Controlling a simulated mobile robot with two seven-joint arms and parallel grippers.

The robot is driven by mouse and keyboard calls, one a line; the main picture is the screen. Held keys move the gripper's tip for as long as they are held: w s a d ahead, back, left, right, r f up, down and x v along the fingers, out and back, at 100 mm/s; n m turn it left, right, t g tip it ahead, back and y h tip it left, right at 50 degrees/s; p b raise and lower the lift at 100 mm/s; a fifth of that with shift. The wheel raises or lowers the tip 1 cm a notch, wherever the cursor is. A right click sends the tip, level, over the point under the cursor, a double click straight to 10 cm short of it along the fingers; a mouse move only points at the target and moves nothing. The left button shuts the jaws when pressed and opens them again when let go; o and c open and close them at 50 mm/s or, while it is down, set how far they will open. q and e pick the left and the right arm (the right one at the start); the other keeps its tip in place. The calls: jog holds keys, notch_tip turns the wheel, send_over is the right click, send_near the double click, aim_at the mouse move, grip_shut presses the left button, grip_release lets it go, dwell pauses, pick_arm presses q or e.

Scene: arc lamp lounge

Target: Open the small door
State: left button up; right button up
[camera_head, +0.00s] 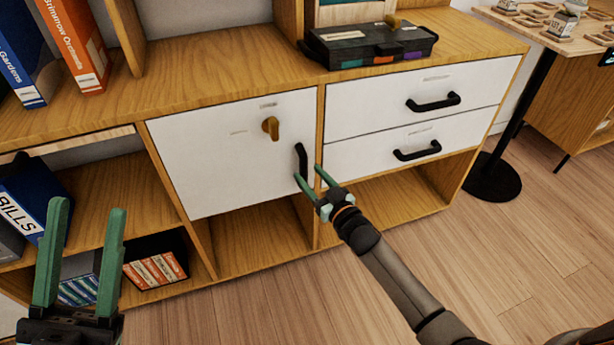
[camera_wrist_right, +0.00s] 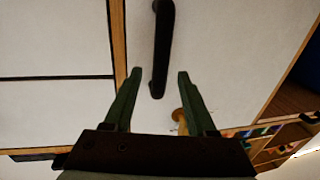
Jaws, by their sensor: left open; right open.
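The small door (camera_head: 225,150) is a white panel in the wooden cabinet and looks shut. It has a black vertical handle (camera_head: 301,160) near its right edge and a brass-coloured knob or key (camera_head: 271,128) near its top. My right gripper (camera_head: 308,175) is open at the lower end of the handle. In the right wrist view the black handle (camera_wrist_right: 161,50) reaches down between the open fingertips, and contact cannot be told. The brass piece (camera_wrist_right: 183,120) shows behind the right finger there. My left gripper (camera_head: 90,215) is open and empty at the lower left, in front of the shelves.
Two white drawers (camera_head: 345,158) with black handles are right of the door. A black case (camera_head: 368,45) lies on the cabinet top. Binders (camera_head: 75,40) stand at the left. A round black table base (camera_head: 490,178) stands right, with clear wooden floor in front.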

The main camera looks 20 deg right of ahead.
jog(key=shift+x, duration=1.15)
jog(key=shift+c, duration=0.4)
grip_shut()
